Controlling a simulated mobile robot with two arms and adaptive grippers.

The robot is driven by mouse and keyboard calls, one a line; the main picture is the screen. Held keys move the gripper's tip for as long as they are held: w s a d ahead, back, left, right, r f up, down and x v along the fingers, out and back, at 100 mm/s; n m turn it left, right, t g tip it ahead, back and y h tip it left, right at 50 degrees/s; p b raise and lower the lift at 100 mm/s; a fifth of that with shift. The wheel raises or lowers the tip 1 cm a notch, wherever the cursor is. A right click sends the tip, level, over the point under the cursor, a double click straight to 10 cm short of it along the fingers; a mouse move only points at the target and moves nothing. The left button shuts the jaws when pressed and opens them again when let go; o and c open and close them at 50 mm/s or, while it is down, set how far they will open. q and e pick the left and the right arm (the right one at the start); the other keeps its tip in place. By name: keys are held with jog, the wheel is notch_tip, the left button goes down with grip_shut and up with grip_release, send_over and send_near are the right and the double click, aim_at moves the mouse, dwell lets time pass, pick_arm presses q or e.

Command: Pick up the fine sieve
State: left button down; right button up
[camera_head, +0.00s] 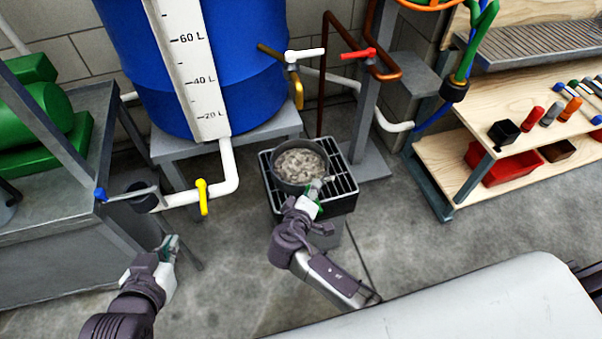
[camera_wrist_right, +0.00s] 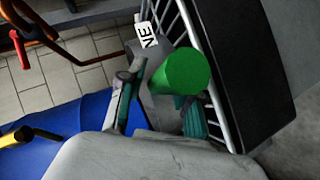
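The round dark pan-like vessel with grey, lumpy contents (camera_head: 300,164), which I take to be the fine sieve, sits on a black slatted stand (camera_head: 342,180). My right gripper (camera_head: 314,190) is at its near right edge, with a bit of green by the fingers. In the right wrist view my right gripper (camera_wrist_right: 160,105) has its fingers apart, with a green cylinder (camera_wrist_right: 182,72), probably a handle, by the right finger.
A blue barrel (camera_head: 235,60) with white pipe and a yellow valve (camera_head: 202,196) stands behind and left. Wooden shelves (camera_head: 500,110) stand right. Floor between the arms is clear.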

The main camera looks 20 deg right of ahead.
jog(key=shift+w, duration=0.1)
grip_shut()
jog(key=shift+r, duration=0.2)
